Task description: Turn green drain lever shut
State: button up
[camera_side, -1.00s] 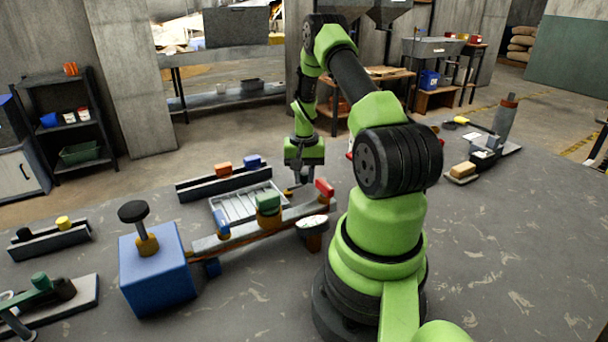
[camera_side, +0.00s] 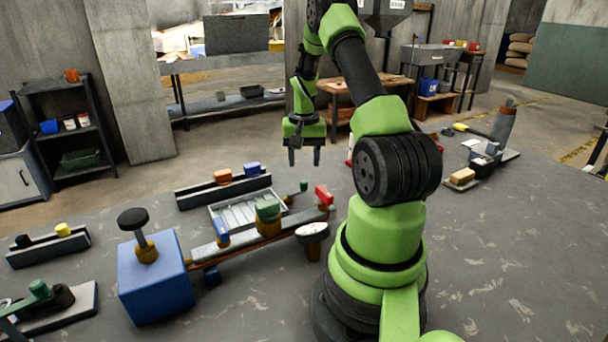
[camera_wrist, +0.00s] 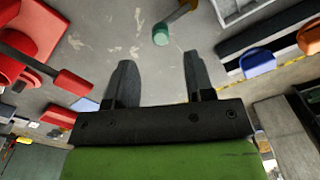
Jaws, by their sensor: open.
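A small lever with a green tip (camera_side: 303,186) stands at the far end of the rail assembly, close to the red handle. In the wrist view its green tip (camera_wrist: 160,34) shows between and beyond my fingers, with a brownish arm running up and right from it. My gripper (camera_side: 304,158) hangs above and behind the lever, fingers pointing down, apart and empty. In the wrist view my open gripper (camera_wrist: 158,75) touches nothing. I cannot tell the lever's valve position.
The red handle (camera_side: 324,195) stands right of the lever; its bar (camera_wrist: 73,82) also shows in the wrist view. A grey slatted tray (camera_side: 238,215) and a rack with orange and blue blocks (camera_side: 222,191) lie to the left. A blue box (camera_side: 155,277) stands at the near left.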

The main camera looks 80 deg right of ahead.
aim_at(304, 182)
jog(key=shift+r, duration=1.5)
jog(key=w+a+r+n+t+h, duration=0.1)
jog(key=w+a+r+n+t, duration=0.35)
jog(key=a+r, duration=1.05)
jog(key=s+a+r+n+t+y, duration=0.1)
jog(key=s+a+r+n, duration=0.1)
jog(key=a, duration=0.7)
jog(key=s+a+r+n+t+y, duration=0.1)
jog(key=s+a+r+n+y, duration=0.1)
jog(key=s+a+n, duration=0.2)
jog(key=s+a, duration=0.2)
jog(key=a, duration=0.2)
jog(key=shift+s+a+t, duration=0.35)
jog(key=shift+s+a, duration=0.05)
